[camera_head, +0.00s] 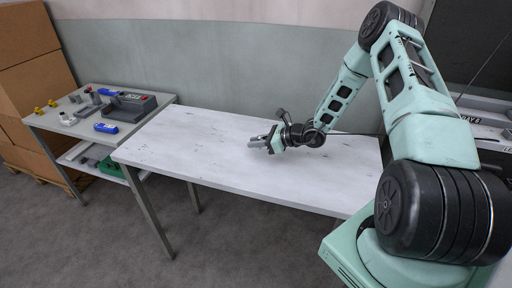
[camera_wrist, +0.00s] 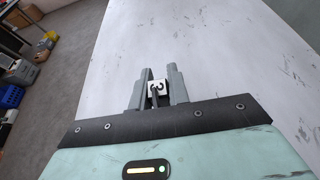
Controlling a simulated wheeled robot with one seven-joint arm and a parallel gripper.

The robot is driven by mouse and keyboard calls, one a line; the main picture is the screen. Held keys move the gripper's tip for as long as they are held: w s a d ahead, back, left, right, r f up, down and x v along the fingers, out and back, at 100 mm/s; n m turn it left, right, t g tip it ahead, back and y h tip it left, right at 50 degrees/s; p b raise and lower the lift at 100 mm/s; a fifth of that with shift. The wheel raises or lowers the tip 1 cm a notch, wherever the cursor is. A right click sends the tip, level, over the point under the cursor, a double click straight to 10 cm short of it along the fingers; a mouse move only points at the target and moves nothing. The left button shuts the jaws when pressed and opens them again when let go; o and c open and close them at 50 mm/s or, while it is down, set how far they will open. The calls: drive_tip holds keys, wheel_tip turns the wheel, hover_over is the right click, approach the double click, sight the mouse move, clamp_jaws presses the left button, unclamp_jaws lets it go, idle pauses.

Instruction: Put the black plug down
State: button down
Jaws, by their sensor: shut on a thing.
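My gripper (camera_head: 257,141) is over the white table, near its middle, fingers pointing left in the head view. In the wrist view my gripper (camera_wrist: 157,86) is shut on a small piece, which I take as the black plug (camera_wrist: 154,97). A dark narrow part of it shows between the grey fingers, with a small white face with dark marks at the fingertips. The fingers hide most of it. In the head view the plug is too small to make out. I cannot tell how far it is above the tabletop.
The white table (camera_head: 200,150) is otherwise bare, with free room on both sides of my gripper. A side table (camera_head: 76,126) at the left holds a dark grey device (camera_head: 129,106), blue items (camera_head: 106,128) and small yellow and grey parts. Cardboard boxes (camera_head: 28,80) stand behind it.

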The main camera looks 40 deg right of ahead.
sight(257, 155)
drive_tip(key=shift+f, duration=1.45)
drive_tip(key=shift+f, duration=0.15)
drive_tip(key=c, duration=1.3)
unclamp_jaws()
drive_tip(key=shift+c, duration=0.2)
